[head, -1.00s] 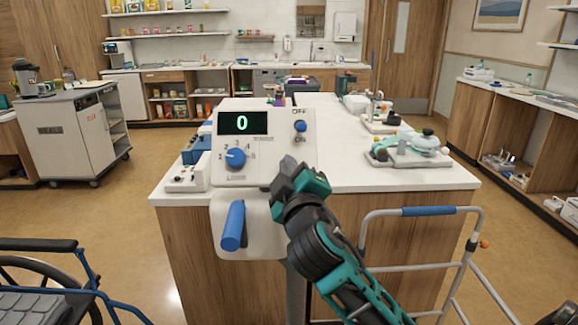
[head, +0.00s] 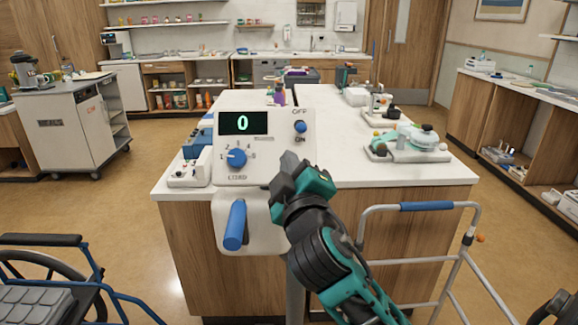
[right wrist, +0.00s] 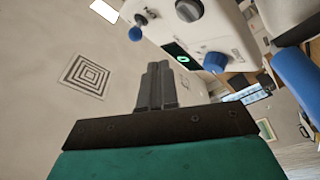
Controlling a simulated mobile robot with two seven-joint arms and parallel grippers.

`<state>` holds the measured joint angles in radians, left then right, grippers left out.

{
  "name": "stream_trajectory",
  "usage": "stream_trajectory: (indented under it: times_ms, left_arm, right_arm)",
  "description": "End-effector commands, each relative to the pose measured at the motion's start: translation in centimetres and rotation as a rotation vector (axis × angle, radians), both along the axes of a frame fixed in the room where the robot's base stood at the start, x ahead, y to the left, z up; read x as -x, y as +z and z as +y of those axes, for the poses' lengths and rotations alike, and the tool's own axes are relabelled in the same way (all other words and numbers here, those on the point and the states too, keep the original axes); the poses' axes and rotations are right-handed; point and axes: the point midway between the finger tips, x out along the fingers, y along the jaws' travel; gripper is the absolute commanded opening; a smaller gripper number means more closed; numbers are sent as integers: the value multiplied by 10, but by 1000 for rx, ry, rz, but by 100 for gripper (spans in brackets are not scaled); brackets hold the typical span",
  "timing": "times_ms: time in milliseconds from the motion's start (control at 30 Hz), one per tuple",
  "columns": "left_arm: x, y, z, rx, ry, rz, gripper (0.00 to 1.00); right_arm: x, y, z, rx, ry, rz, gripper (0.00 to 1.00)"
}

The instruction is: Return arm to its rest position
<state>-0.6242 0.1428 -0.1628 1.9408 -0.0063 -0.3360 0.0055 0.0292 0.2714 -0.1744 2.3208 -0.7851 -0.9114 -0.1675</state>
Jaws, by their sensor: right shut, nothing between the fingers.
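My right gripper (head: 289,172) is raised in front of the white control panel (head: 205,178), near its lower right edge. Its fingers are shut together with nothing between them, as the right wrist view (right wrist: 157,72) also shows. The panel has a dark display (head: 242,123) reading 0, a blue dial (head: 236,158), a blue switch knob (head: 300,127) between OFF and ON, and a blue lever handle (head: 235,225) below. I see no contact between the gripper and these controls, though depth is hard to judge. My left gripper is not in view.
A wood-sided counter (head: 340,170) stands behind the panel with devices on top. A walking frame (head: 427,207) stands right of my right arm. A wheelchair (head: 45,270) is at the lower left. Open floor (head: 110,205) lies on the left.

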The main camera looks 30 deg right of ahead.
Motion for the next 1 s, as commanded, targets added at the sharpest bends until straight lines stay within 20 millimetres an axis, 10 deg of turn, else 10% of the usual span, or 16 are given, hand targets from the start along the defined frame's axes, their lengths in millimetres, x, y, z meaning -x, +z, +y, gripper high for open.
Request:
stream_trajectory:
  times_ms: [633, 833, 1000]
  left_arm:
    - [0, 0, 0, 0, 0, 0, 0]
    - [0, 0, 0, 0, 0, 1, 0]
    - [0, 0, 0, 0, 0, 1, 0]
  right_arm:
    - [-3, -21, 5, -25, 34, 41, 0]
    - [3, -137, 39, -219, 206, 249, 0]
    - [50, -253, 75, -511, 326, 438, 0]
